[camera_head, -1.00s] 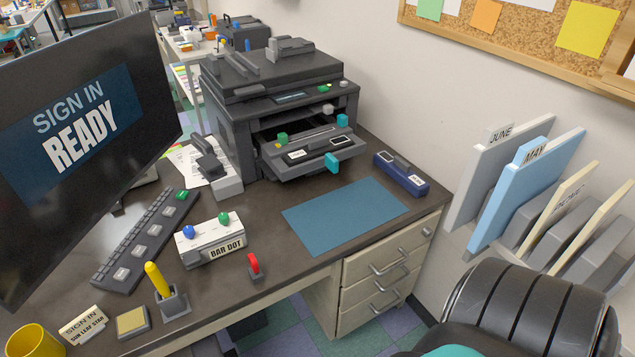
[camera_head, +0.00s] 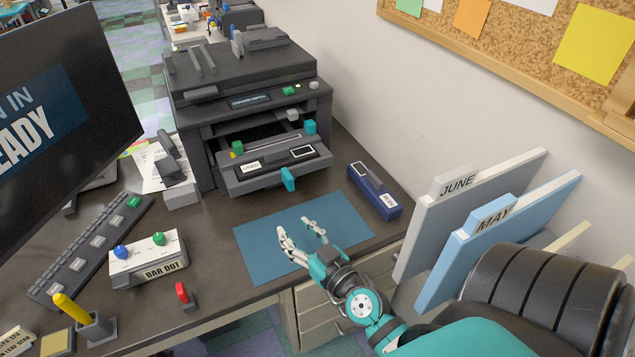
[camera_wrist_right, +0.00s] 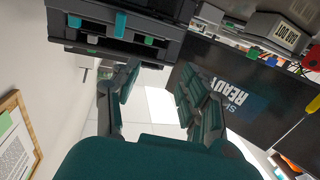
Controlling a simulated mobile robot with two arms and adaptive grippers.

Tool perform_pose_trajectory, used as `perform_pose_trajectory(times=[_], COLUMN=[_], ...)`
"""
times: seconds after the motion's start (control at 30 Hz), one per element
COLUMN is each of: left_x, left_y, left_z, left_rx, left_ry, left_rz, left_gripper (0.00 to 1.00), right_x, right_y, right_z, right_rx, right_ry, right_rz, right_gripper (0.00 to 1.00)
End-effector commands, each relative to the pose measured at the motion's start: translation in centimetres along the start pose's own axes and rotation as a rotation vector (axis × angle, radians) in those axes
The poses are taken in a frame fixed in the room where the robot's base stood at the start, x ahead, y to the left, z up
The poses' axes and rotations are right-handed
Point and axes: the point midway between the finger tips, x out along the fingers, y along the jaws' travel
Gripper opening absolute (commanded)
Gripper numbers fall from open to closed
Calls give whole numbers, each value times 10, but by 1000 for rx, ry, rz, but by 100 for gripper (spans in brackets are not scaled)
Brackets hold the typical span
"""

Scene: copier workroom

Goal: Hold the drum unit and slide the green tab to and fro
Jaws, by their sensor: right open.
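The drum unit (camera_head: 275,172) appears to be the dark grey slab labelled USED, pulled partly out of the copier's front opening. A small green tab (camera_head: 237,148) sits at its left end. A teal handle (camera_head: 288,179) hangs at its front, and another teal block (camera_head: 310,127) is at the right of the opening. My right gripper (camera_head: 297,228) is open and empty above the blue mat, in front of the drum unit and apart from it. In the right wrist view the open fingers (camera_wrist_right: 158,92) have nothing between them. My left gripper is not in view.
The blue mat (camera_head: 260,255) is bare. A navy box (camera_head: 374,192) lies at its right. The BAR DOT block (camera_head: 148,258), keyboard (camera_head: 95,243) and red switch (camera_head: 184,294) are left. File folders (camera_head: 470,215) stand at the right, near a black chair (camera_head: 545,285).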

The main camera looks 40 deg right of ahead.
Motion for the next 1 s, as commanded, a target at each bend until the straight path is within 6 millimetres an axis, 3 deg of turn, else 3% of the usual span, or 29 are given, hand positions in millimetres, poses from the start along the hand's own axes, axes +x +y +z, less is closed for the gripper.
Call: perform_pose_trajectory(times=[0.03,0.13,0.37,1.0], left_x=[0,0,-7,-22], left_y=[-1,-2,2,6], left_z=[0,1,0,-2], left_rx=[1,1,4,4], left_ry=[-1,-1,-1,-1], left_rz=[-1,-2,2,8], left_gripper=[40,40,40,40], right_x=[0,-2,15,136], right_y=[17,40,54,78], right_z=[1,1,-2,-6], right_rx=[6,9,10,8], right_ry=[20,44,53,52], right_rz=[67,162,203,199], right_gripper=[44,44,44,44])
